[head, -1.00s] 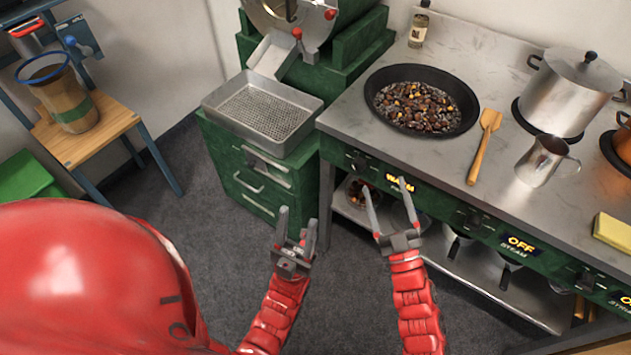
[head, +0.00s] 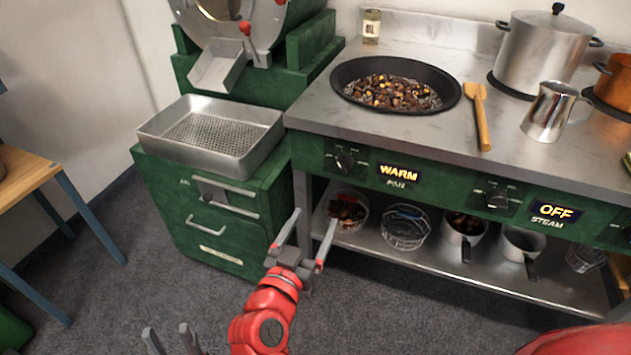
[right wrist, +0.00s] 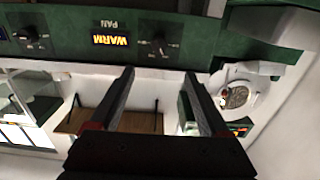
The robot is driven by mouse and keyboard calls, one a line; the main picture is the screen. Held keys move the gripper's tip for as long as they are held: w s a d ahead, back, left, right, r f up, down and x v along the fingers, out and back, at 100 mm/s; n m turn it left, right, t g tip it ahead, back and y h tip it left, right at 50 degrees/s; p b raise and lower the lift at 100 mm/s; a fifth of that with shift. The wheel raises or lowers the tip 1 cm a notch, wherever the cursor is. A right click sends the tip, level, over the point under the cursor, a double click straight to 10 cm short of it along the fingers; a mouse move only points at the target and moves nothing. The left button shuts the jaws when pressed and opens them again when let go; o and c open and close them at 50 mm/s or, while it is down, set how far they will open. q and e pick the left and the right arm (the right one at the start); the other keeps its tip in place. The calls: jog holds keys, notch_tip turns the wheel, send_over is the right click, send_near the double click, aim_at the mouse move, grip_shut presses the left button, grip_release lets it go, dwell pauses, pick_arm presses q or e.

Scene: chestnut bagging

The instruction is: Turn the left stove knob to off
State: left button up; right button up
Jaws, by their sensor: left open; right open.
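The left stove knob (head: 344,160) is a dark knob on the green front panel, beside a lit WARM sign (head: 398,173) with PAN under it. In the right wrist view, the knob (right wrist: 160,46) and sign (right wrist: 110,40) appear upside down, beyond the fingers. My right gripper (head: 303,240) is open and empty, below and to the left of the knob and apart from it. Its fingers also show in the right wrist view (right wrist: 160,78). My left gripper (head: 169,334) is open at the bottom edge, far from the stove; only its fingers show.
A second knob (head: 497,197) sits by an OFF sign (head: 556,211) marked STEAM. A black pan (head: 345,88) of chestnuts rests on the counter. A green cabinet (head: 165,210) with a metal tray (head: 165,147) stands left.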

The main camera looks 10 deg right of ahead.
aim_at(341, 169)
jog(key=x, duration=1.7)
jog(key=shift+w+d, duration=0.1)
jog(key=shift+d, duration=0.05)
grip_shut()
